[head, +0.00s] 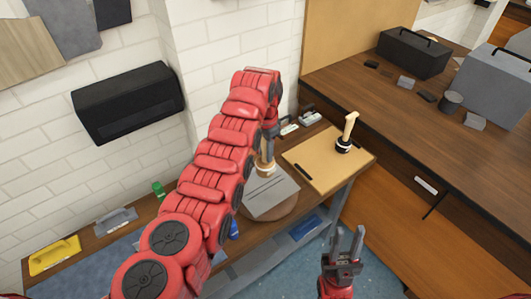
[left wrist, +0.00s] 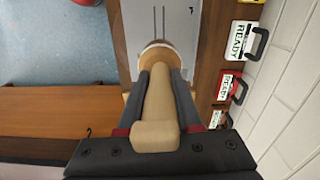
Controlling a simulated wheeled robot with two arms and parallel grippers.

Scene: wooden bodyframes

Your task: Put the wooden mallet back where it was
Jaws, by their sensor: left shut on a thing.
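My left gripper (head: 268,140) is shut on the handle of the wooden mallet (head: 265,167). The mallet has a pale wooden head with a white band and points head down. In the left wrist view, the mallet's handle (left wrist: 157,110) lies between the two dark fingers of the left gripper (left wrist: 160,85). Its head is over the grey plate (head: 268,198); I cannot tell whether it touches. A second mallet (head: 344,143) with a dark head stands handle up on a tan board (head: 318,170). My right gripper (head: 347,240) is open and empty in front of the bench.
The grey plate sits on a round wooden disc (head: 285,205) on the bench. Cases with READY labels (left wrist: 243,40) line the wall side. A yellow trowel-like tool (head: 55,256) lies at left. A dark box (head: 413,53) and grey box (head: 495,85) stand on the right bench.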

